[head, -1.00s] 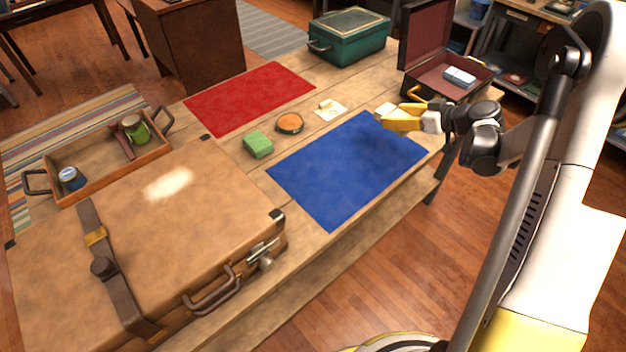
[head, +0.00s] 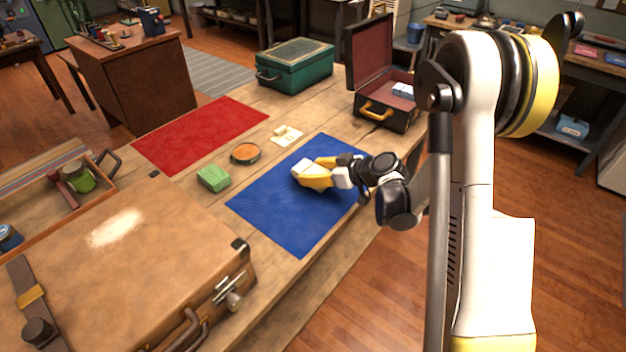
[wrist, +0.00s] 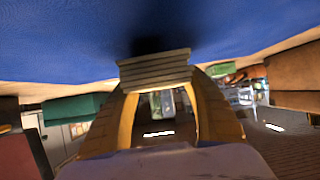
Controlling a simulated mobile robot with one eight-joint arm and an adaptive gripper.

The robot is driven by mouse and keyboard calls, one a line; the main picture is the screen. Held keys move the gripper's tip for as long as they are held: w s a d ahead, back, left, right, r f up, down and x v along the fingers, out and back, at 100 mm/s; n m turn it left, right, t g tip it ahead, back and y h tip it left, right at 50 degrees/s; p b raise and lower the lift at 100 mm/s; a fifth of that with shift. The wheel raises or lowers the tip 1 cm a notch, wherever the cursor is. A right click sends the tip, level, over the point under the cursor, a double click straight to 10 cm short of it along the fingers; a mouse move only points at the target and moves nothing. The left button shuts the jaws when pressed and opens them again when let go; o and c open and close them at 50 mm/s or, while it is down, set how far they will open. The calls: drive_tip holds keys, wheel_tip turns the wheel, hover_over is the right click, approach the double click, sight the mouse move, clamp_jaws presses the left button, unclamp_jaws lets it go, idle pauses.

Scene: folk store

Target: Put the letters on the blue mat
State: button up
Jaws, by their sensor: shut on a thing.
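The blue mat (head: 265,212) lies flat on the wooden table, and it fills the top of the wrist view (wrist: 60,35). My gripper (head: 308,174) is over the middle to far part of the mat. Its yellow fingers are shut on a pale block that looks like a bundle of letters (head: 299,168). In the wrist view the bundle (wrist: 155,70) shows layered edges between the fingertips, with a dark shadow on the mat beside it. I cannot tell whether it touches the mat. A small white and blue stack (head: 402,90) lies in the open case.
A green block (head: 214,178), a round orange-topped tin (head: 245,153) and a paper note (head: 287,136) lie left of the mat. A red mat (head: 200,135), a closed brown suitcase (head: 130,270), a green box (head: 295,68) and the open case (head: 385,117) stand around.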

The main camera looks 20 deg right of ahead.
drive_tip(key=shift+f, duration=0.95)
drive_tip(key=shift+r, duration=0.1)
drive_tip(key=o, duration=1.2)
